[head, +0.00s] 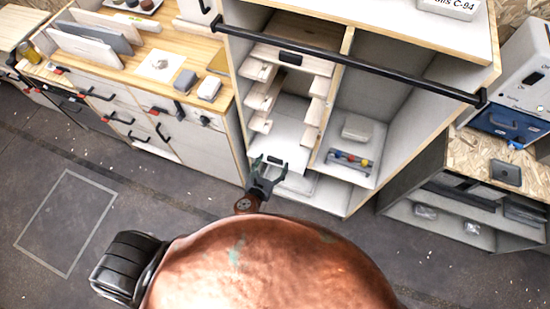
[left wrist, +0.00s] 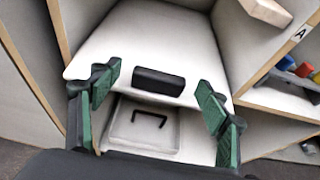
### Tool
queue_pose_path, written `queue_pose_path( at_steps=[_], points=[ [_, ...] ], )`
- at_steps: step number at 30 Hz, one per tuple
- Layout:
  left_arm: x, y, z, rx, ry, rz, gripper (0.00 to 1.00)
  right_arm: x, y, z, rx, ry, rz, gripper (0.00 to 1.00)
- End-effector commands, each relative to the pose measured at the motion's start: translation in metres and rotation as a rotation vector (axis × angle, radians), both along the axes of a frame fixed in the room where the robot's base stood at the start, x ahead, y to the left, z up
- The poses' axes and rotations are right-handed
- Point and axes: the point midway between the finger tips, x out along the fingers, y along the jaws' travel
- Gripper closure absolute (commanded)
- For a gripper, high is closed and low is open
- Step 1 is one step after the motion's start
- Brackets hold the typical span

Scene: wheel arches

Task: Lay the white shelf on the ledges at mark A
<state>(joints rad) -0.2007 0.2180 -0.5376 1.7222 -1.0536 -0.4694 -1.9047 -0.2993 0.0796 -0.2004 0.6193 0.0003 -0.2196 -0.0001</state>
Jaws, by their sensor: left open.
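The white shelf (head: 283,149) lies low in the narrow left bay of the tall cabinet. Its black front grip also shows in the left wrist view, where the white shelf (left wrist: 150,45) fills the middle. My left gripper (head: 270,172) is at the shelf's front edge. In the left wrist view my left gripper (left wrist: 159,84) is open, with one green-padded finger on each side of the black grip, apart from it. Paired ledges (head: 260,99) line the bay's walls above the shelf. Mark A (left wrist: 300,33) is on the divider's front edge at right. My right gripper is not seen.
A light case with a black handle (left wrist: 147,138) sits below the shelf. A black bar (head: 350,62) crosses the cabinet front higher up. The right bay holds a white box (head: 357,128) and a tray of coloured items (head: 350,159). Open floor lies at left.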

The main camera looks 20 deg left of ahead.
Motion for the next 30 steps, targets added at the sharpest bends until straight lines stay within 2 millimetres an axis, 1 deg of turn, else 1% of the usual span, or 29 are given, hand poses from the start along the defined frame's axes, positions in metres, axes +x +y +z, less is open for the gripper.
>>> queue_pose_path(
  at_steps=[1,6,9,12,18,30],
  points=[
    [-0.012,0.002,0.003,0.002,0.002,-0.001,0.3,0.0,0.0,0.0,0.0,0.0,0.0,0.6],
    [-0.045,0.003,0.017,0.001,0.003,0.001,0.3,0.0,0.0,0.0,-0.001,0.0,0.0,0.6],
    [-0.06,0.004,0.024,0.001,0.002,0.001,0.3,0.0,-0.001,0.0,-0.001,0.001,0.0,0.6],
    [-0.07,0.005,0.028,0.0,0.001,0.001,0.3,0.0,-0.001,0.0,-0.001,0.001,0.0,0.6],
    [-0.077,0.005,0.032,0.0,0.001,0.001,0.3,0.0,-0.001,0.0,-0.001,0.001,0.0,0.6],
    [-0.077,0.005,0.032,0.0,0.0,0.001,0.3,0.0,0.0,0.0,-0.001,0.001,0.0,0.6]
  ],
)
